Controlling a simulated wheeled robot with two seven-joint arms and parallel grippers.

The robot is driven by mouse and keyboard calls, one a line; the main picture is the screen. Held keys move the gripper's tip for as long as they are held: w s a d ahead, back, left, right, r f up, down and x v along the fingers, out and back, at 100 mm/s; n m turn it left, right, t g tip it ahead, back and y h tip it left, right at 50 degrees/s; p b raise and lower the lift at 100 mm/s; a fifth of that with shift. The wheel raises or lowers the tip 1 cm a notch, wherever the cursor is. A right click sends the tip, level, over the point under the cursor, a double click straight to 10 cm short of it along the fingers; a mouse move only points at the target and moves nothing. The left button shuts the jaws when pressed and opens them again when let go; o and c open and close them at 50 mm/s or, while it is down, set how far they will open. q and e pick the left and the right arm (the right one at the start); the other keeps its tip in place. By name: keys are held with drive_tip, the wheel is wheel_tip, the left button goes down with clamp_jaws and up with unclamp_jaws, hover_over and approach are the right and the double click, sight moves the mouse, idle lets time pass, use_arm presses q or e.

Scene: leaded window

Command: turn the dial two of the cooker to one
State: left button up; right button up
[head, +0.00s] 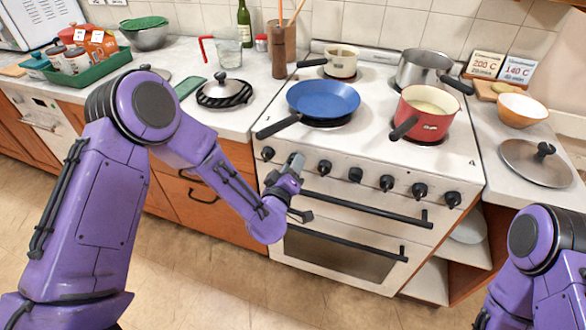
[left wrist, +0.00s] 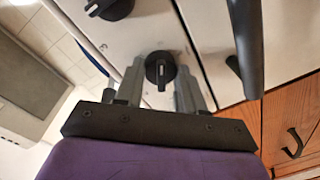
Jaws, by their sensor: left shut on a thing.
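The white cooker (head: 300,140) has a row of black dials along its front edge. My left gripper (head: 294,163) is at the second dial from the left, which its fingers hide in the head view. In the left wrist view, this black dial two (left wrist: 160,70) with a pale pointer mark sits between the fingers, and the gripper is shut on it. Another dial (left wrist: 112,7) shows beyond it; the third dial (head: 324,167) is just right of my gripper in the head view. My right arm shows at the lower right; its gripper is out of view.
A blue pan (head: 323,97), a red pot (head: 424,112), a steel pot (head: 423,68) and a small cream pot (head: 342,61) stand on the hob. The oven handle (head: 365,208) runs below the dials. Two cards (head: 486,65) reading 200 C and 140 C stand at the back right.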

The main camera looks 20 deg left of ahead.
use_arm(q)
drive_tip(key=n+b, duration=0.1)
drive_tip(key=n, duration=0.2)
drive_tip(key=n+b, duration=0.1)
drive_tip(key=n, duration=0.2)
drive_tip(key=shift+f+h, duration=0.2)
drive_tip(key=shift+h, duration=0.1)
drive_tip(key=n+b, duration=0.2)
drive_tip(key=n, duration=0.2)
drive_tip(key=shift+a+n+h+b, duration=0.1)
drive_tip(key=shift+n+h+b, duration=0.2)
drive_tip(key=shift+n+b, duration=0.1)
drive_tip(key=shift+r, duration=0.1)
drive_tip(key=o, duration=1)
drive_tip(key=shift+o, duration=0.2)
drive_tip(key=s+b, duration=0.1)
drive_tip(key=s, duration=0.9)
drive_tip(key=shift+s+a+r, duration=0.3)
drive_tip(key=shift+r, duration=0.05)
